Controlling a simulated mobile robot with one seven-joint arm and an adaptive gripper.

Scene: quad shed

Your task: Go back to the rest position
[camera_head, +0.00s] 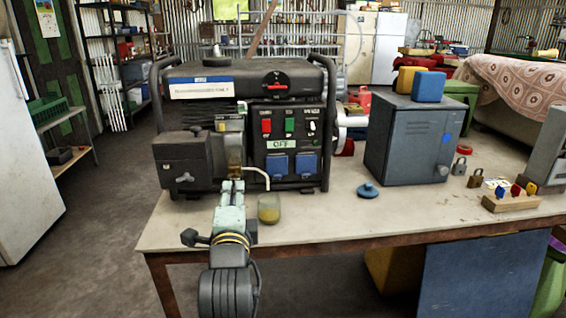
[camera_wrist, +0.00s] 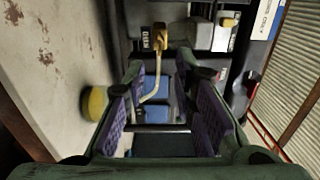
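My gripper (camera_head: 232,184) is in front of the lower left of a dark portable generator (camera_head: 245,82), just left of a small glass jar. In the wrist view its two purple-padded fingers (camera_wrist: 165,95) stand apart with nothing seen gripped between them. Beyond the gap show a pale bent tube (camera_wrist: 152,88), a brass-coloured fitting (camera_wrist: 160,37) and blue sockets (camera_wrist: 158,113) on the generator. The jar (camera_head: 268,208) holds yellowish liquid at the bottom and stands on the table under the tube's end. Whether the fingertips touch the generator cannot be told.
The generator stands on a pale worktable (camera_head: 330,219). A blue-grey metal box (camera_head: 410,140), a blue round cap (camera_head: 368,190), padlocks (camera_head: 459,166) and a wooden block with coloured keys (camera_head: 510,198) are to the right. A white fridge (camera_head: 22,165) is at left; floor between is clear.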

